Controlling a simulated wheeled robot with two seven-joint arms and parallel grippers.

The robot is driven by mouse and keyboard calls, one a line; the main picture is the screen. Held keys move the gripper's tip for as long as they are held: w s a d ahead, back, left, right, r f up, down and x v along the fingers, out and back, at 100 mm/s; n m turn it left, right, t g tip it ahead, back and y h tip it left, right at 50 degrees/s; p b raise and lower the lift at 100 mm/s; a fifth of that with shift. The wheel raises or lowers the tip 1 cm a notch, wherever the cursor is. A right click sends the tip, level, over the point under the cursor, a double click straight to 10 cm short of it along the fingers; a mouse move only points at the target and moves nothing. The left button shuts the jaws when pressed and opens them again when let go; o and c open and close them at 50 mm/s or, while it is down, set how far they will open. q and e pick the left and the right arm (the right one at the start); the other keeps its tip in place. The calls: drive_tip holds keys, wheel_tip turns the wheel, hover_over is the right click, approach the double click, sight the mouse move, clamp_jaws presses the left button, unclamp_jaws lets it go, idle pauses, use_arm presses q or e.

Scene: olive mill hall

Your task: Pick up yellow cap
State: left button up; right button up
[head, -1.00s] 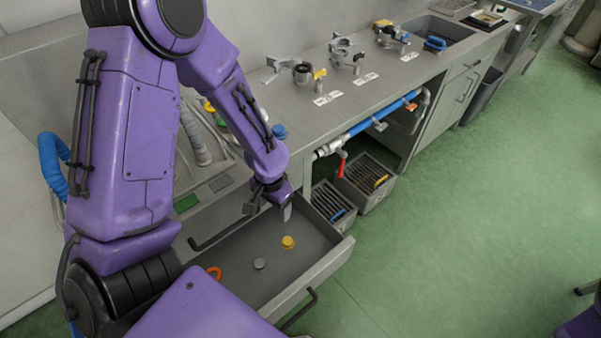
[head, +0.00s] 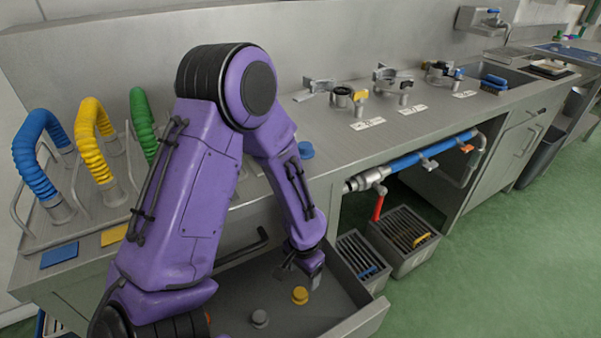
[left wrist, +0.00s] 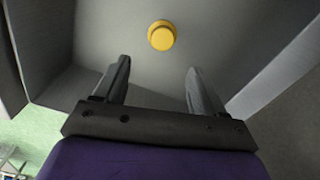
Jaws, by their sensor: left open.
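The yellow cap (head: 300,295) lies on the floor of the open drawer (head: 352,320). In the left wrist view the yellow cap (left wrist: 162,36) lies beyond the fingertips, about midway between them. My left gripper (head: 302,274) is over the drawer, close above and behind the cap. My right gripper is not in view.
A grey cap (head: 260,318) lies in the drawer left of the yellow one. Grey crates (head: 402,250) stand under the counter beside the drawer. A red-handled valve (head: 378,206) hangs above them. Blue, yellow and green hoses (head: 92,128) stand at the left.

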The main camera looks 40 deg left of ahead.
sight(301, 292)
use_arm(q)
drive_tip(key=f, duration=0.2)
drive_tip(key=f+b, duration=0.1)
drive_tip(key=f, duration=0.2)
drive_tip(key=f+b, duration=0.1)
drive_tip(key=f, duration=0.2)
drive_tip(key=shift+s+a+f, duration=0.1)
drive_tip(key=shift+s+f, duration=0.15)
drive_tip(key=shift+s, duration=0.1)
drive_tip(key=shift+f, duration=0.35)
drive_tip(key=c, duration=1.1)
